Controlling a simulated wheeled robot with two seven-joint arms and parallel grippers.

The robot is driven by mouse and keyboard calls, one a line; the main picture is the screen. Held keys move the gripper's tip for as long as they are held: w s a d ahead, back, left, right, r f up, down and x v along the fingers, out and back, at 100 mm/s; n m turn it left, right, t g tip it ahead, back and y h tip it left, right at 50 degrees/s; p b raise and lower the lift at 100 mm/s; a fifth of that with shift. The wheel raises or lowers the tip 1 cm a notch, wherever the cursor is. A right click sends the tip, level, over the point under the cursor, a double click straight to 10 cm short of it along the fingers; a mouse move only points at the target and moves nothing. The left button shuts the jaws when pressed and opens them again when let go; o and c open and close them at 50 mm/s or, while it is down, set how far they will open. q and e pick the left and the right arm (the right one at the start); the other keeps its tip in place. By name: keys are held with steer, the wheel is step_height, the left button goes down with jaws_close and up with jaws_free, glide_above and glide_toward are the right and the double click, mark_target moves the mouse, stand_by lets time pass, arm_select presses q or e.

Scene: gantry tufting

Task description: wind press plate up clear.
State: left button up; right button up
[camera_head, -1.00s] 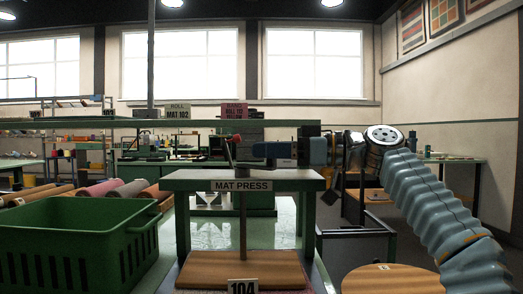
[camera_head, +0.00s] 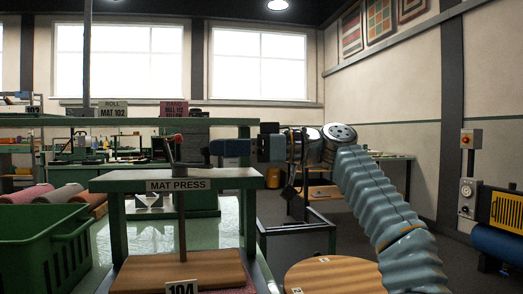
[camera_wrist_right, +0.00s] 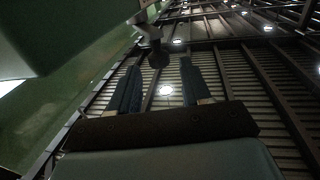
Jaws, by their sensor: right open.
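The mat press (camera_head: 222,180) is a green frame with a "MAT PRESS" label. A vertical screw (camera_head: 182,228) runs down from its top to a wooden press plate (camera_head: 165,272), which sits low. A crank handle with a red knob (camera_head: 178,138) stands on top. My right gripper (camera_head: 212,148) reaches in from the right at the height of the handle, pointing left, fingers apart. In the right wrist view its two dark fingers (camera_wrist_right: 160,72) are spread, with a dark round-ended rod (camera_wrist_right: 156,52) just beyond and between the tips. My left gripper is out of view.
A green crate (camera_head: 40,240) stands left of the press, with rolls (camera_head: 62,192) behind it. A "104" sign (camera_head: 181,289) is in front of the plate. A round wooden top (camera_head: 330,275) is at lower right. A control box and blue roller machine (camera_head: 495,240) stand far right.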

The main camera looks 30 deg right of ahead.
steer(key=v, duration=1)
steer(key=shift+c, duration=0.5)
